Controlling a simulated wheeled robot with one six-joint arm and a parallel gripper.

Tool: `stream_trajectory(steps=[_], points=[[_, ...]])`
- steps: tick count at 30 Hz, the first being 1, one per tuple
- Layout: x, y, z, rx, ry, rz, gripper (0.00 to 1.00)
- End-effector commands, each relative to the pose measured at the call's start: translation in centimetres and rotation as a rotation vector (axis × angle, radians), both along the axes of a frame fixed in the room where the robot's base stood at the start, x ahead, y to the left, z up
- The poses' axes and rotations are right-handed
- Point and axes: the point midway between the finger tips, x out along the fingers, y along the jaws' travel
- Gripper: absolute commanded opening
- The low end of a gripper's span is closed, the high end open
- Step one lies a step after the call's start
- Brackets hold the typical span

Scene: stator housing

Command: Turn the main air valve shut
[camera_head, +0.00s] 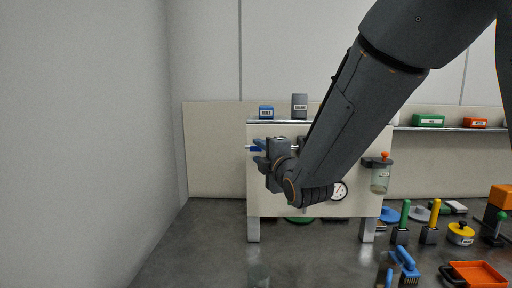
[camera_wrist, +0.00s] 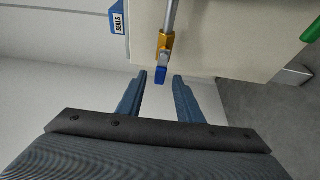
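The air valve is a brass-yellow body (camera_wrist: 166,42) on a grey pipe, with a blue handle (camera_wrist: 161,74), in the wrist view. The handle points toward my gripper (camera_wrist: 161,76). The gripper's two blue-grey fingers are apart, and the handle's end shows between their tips with a gap on each side. I cannot tell how deep it lies between them. In the head view my gripper (camera_head: 262,160) is at the left edge of the upright cream panel (camera_head: 330,208), close to a small blue part (camera_head: 255,149), probably the valve handle. My arm hides much of the panel.
A blue box (camera_head: 266,112) and a grey box (camera_head: 299,106) stand on top of the panel. A gauge (camera_head: 339,191) and a clear bowl (camera_head: 380,179) are on its right. Tools and an orange tray (camera_head: 477,274) lie at lower right. Left of the panel is clear.

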Motion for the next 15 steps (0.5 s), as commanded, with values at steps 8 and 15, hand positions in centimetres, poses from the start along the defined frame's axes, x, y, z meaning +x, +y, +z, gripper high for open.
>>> stream_trajectory(steps=[8, 15], points=[[3.0, 1.0, 0.0, 0.000, 0.002, -0.002, 0.33], [3.8, 1.1, -0.1, 0.001, 0.001, -0.004, 0.33]])
